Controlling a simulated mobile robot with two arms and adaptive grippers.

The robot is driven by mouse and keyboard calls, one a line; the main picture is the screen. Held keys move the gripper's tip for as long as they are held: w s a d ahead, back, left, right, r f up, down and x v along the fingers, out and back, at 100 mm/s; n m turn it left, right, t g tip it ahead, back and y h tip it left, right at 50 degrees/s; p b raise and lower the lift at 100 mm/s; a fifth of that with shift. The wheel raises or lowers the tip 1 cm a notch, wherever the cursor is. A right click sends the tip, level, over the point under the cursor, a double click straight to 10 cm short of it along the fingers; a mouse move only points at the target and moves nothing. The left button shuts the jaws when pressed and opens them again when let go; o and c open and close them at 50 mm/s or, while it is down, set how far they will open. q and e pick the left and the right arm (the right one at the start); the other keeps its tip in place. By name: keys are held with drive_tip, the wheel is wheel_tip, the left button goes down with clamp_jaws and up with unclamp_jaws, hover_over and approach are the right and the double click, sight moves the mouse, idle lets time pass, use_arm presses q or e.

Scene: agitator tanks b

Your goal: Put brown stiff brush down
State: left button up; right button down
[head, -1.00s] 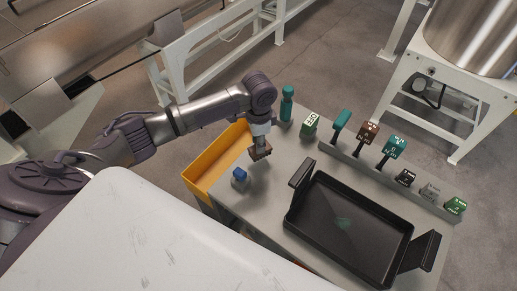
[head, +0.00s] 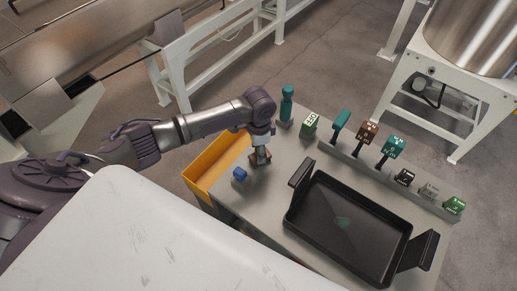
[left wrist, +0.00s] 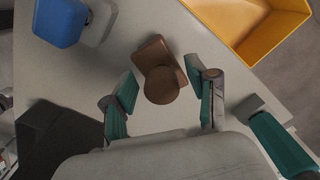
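The brown stiff brush (head: 260,159) stands on the grey table top, right of the small blue-topped item (head: 240,174). In the left wrist view the brush (left wrist: 158,70) shows from above as a round brown end over a squarish brown block. My left gripper (left wrist: 161,82) is open around it, a teal-padded finger on each side with visible gaps. In the head view the left gripper (head: 262,147) is directly over the brush and partly hides it. My right gripper is not in view.
A yellow bin (head: 201,189) is at the table's left edge. A black tray (head: 340,252) lies to the right. A rack (head: 375,176) with several coloured blocks runs along the far side.

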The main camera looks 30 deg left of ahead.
use_arm(q)
drive_tip(key=shift+r, duration=0.45)
wheel_tip(320, 180, up, 12)
drive_tip(key=b, duration=0.1)
drive_tip(key=shift+f, duration=0.25)
drive_tip(key=shift+f, duration=0.1)
